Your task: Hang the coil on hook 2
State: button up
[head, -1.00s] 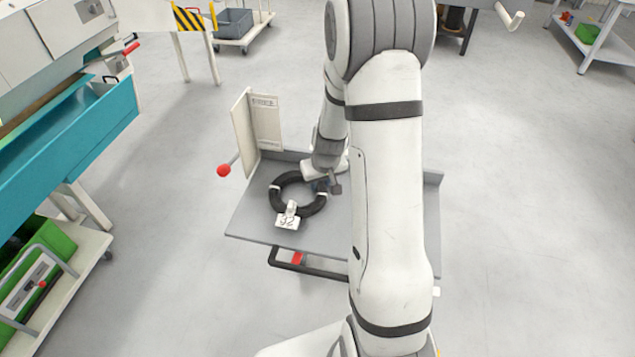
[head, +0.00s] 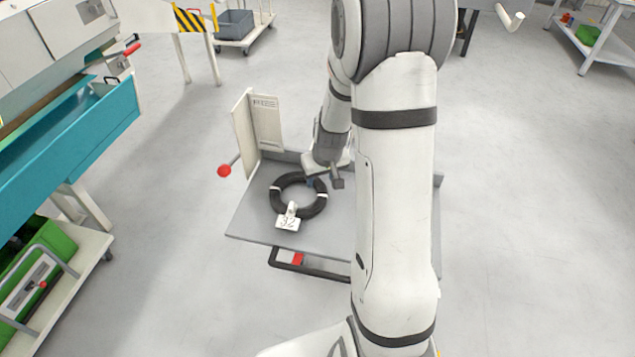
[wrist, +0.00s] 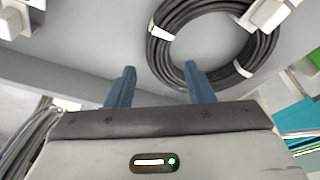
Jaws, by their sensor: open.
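The coil (head: 277,204) is a black ring with white ties, lying flat on a grey cart top. A white number tag (head: 287,222) is at its near side; I read it as 32, not surely. My gripper (head: 314,181) is low at the coil's far right edge, partly hidden by my wrist. In the wrist view, my gripper (wrist: 160,70) has its blue fingers apart, with part of the coil (wrist: 159,50) showing between and beyond them. The right finger overlaps the ring in the picture; contact cannot be told. No hook numbered 2 can be read.
The cart top (head: 252,225) has an upright cream panel (head: 258,120) and a red-knobbed lever (head: 224,170) at its left. A pale hook-like bar (head: 510,18) shows at the top right. A teal bench (head: 80,140) stands left. Floor right of the cart is clear.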

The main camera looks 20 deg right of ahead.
jog(key=v, duration=0.4)
jog(key=shift+w+a+r, duration=0.1)
jog(key=shift+a, duration=0.05)
jog(key=s+a+r, duration=0.4)
jog(key=s+r, duration=0.3)
jog(key=s, duration=0.3)
jog(key=s+a+r, duration=0.3)
jog(key=s+r, duration=0.4)
jog(key=s, duration=0.3)
jog(key=shift+s+a+r, duration=0.25)
jog(key=shift+s+a, duration=0.1)
jog(key=shift+s, duration=0.05)
jog(key=shift+c, duration=0.3)
jog(key=shift+c, duration=0.9)
